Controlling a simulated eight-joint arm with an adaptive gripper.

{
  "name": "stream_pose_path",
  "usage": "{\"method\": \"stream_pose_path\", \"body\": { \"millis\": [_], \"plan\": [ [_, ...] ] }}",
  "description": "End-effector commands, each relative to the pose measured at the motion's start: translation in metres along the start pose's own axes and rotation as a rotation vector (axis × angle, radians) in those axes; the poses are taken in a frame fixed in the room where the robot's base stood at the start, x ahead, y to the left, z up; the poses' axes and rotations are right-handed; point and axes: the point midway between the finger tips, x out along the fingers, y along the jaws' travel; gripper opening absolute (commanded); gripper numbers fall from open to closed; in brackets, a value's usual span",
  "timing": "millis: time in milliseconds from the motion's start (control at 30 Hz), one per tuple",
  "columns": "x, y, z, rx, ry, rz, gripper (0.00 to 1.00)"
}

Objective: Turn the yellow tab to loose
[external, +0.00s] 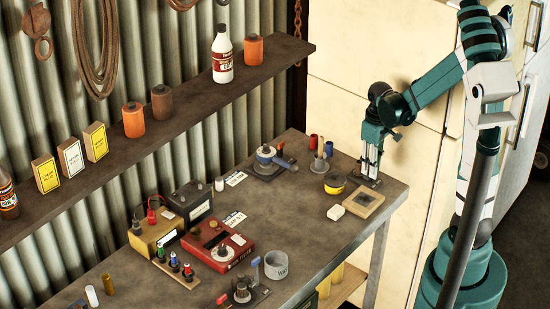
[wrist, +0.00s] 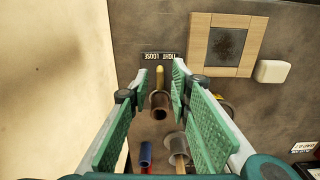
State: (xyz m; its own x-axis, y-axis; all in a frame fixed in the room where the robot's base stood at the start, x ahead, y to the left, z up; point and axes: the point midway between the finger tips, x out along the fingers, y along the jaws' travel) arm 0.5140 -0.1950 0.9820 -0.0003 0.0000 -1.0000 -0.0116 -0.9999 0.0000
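The yellow tab (wrist: 160,72) shows in the wrist view as a short upright strip beside the mouth of a brown metal tube (wrist: 159,104). A dark label (wrist: 158,57) beyond it reads upside down, with LOOSE on the left and TIGHT on the right. The tab points towards the label. My gripper (wrist: 157,88) is open, with green pads on either side of the tab and a gap to each side. In the external view my gripper (external: 370,162) points down at the bench's right end and hides the tab.
A wooden frame with a dark centre (wrist: 225,45) and a white block (wrist: 273,71) lie close by. A blue tube (wrist: 146,155) and a grey cup (wrist: 174,148) are near the fingers.

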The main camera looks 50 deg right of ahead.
Motion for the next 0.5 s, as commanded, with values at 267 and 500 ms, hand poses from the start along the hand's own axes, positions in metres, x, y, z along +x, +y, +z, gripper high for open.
{"method": "stream_pose_path", "body": {
  "millis": [267,500],
  "plan": [
    [-0.001,0.000,0.000,0.000,0.000,0.000,0.21],
    [-0.011,0.000,0.000,0.000,0.000,0.000,0.21]
  ]
}}
